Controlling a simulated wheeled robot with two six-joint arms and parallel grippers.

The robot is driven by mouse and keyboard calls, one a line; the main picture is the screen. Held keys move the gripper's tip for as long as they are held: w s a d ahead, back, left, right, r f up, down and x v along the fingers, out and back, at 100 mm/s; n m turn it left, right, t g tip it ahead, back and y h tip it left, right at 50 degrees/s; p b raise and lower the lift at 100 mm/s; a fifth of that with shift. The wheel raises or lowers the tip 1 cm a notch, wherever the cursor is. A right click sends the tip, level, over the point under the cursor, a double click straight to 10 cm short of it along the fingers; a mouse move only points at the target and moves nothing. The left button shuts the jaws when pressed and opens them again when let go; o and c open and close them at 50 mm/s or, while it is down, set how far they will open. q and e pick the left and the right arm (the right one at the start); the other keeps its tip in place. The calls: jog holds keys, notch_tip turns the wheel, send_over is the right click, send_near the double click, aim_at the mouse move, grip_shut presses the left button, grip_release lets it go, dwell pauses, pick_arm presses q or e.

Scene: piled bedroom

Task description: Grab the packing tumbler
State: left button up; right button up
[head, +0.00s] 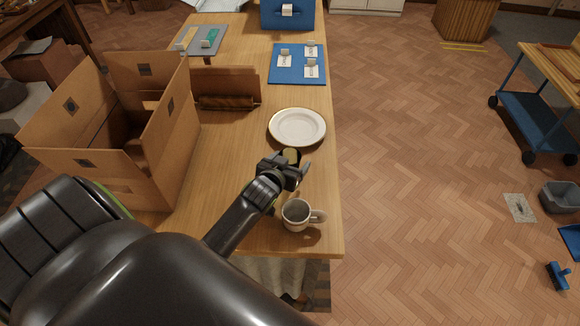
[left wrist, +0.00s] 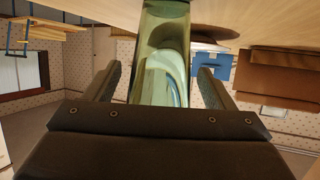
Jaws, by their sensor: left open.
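The packing tumbler (head: 291,155) is greenish glass and stands on the wooden table, mostly hidden behind my left gripper (head: 290,167) in the head view. In the left wrist view the tumbler (left wrist: 165,45) is large and see-through, between the two fingers of the left gripper (left wrist: 160,72). The fingers are open, with a visible gap on each side of the glass. My right gripper is not in view.
A mug (head: 296,214) stands close by on the near side, and a white plate (head: 297,127) lies just beyond. An open cardboard box (head: 172,135) is at the left. A blue board (head: 285,72) lies farther back. The table's right edge is near.

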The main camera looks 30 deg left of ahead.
pick_arm(q)
jog(key=shift+w, duration=0.1)
jog(key=c, duration=1.3)
jog(key=shift+c, duration=0.2)
